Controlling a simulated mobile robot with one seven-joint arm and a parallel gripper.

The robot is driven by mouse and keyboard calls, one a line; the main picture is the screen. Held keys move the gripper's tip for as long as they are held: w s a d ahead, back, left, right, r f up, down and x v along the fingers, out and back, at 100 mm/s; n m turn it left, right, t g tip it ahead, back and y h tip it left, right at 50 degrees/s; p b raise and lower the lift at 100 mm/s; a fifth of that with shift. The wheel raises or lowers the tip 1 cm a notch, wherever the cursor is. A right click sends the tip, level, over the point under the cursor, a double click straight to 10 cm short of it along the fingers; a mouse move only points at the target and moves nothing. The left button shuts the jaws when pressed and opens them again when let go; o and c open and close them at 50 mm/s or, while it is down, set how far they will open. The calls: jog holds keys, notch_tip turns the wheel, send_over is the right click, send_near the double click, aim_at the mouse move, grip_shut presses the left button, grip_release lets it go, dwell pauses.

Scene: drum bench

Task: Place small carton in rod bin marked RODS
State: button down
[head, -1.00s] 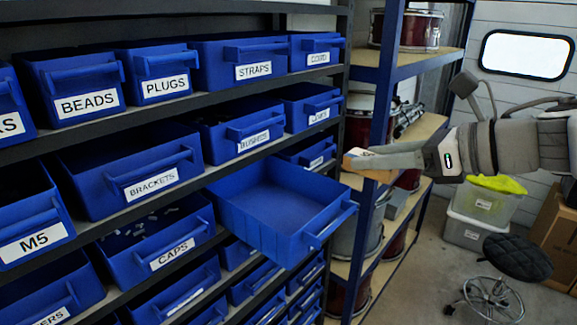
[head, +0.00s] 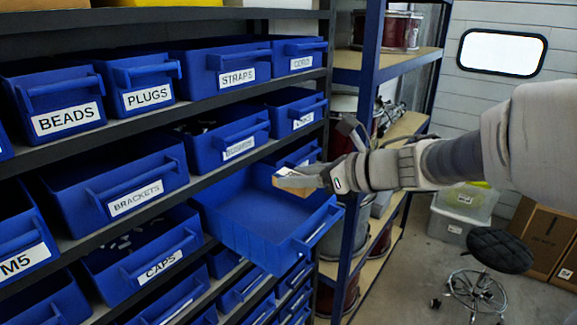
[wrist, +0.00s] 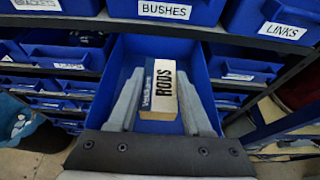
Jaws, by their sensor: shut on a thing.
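The small carton (head: 296,189) is tan with a pale face. In the wrist view the carton (wrist: 163,92) has a dark strip and a side lettered RODS. My gripper (head: 290,180) is shut on it, with one finger on either side in the wrist view. A blue bin (head: 245,205) is pulled far out of the shelf, and it looks empty. In the wrist view this bin (wrist: 132,50) lies behind and below the carton. The carton appears above the bin's opening, near its right side. The label on the bin's front is not readable.
Closed blue bins surround the open one: BUSHES (wrist: 165,10) and LINKS (wrist: 283,30) above, BRACKETS (head: 120,190) and CAPS (head: 150,255) to the left. A blue shelf upright (head: 355,215) stands close right of the open bin. A stool (head: 490,255) stands on the floor.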

aim_at(298, 192)
notch_tip(298, 192, down, 4)
jog(key=shift+r, duration=0.1)
jog(key=shift+f+b, duration=0.6)
jog(key=shift+b, duration=0.3)
jog(key=shift+c, duration=1.7)
grip_release()
jog(key=shift+r, duration=0.15)
